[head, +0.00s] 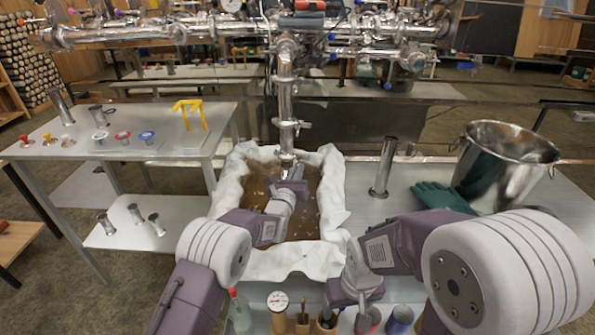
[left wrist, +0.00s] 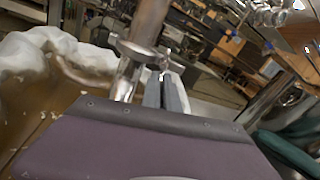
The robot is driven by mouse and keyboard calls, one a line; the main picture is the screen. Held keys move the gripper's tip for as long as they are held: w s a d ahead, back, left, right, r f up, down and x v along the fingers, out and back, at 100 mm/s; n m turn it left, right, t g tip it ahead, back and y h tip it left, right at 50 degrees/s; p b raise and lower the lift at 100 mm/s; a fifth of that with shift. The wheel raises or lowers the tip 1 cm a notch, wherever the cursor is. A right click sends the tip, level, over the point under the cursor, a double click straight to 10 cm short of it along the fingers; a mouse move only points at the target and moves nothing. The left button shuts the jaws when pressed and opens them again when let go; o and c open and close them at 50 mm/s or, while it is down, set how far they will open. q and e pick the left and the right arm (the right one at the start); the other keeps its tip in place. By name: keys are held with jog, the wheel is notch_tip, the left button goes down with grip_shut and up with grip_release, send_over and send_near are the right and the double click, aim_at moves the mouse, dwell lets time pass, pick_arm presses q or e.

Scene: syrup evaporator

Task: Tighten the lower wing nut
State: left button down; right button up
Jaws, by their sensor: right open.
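A vertical steel pipe (head: 287,95) comes down over the cloth-lined pan. It carries a clamp (head: 288,124). In the left wrist view a clamp (left wrist: 140,50) rings the pipe, and the small wing nut (left wrist: 163,66) is on its near side. My left gripper (head: 291,172) is at the pipe's lower end. Its two grey fingers (left wrist: 164,90) are close together and point at the wing nut. Whether they press on it is unclear. My right gripper (head: 345,310) is open, low over the front shelf, its fingertips partly hidden among the items there.
The pan's white cloth (head: 332,190) surrounds brown liquid. A steel bucket (head: 503,165), green gloves (head: 440,197) and an upright steel tube (head: 383,168) stand right. A table (head: 85,165) with fittings and a yellow stand (head: 190,112) is left. A bottle (head: 239,312) and cups stand in front.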

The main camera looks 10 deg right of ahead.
pick_arm(q)
jog(key=c, duration=1.6)
grip_release()
jog(key=b+v, duration=0.6)
jog(key=v, duration=0.3)
jog(key=shift+f, duration=0.1)
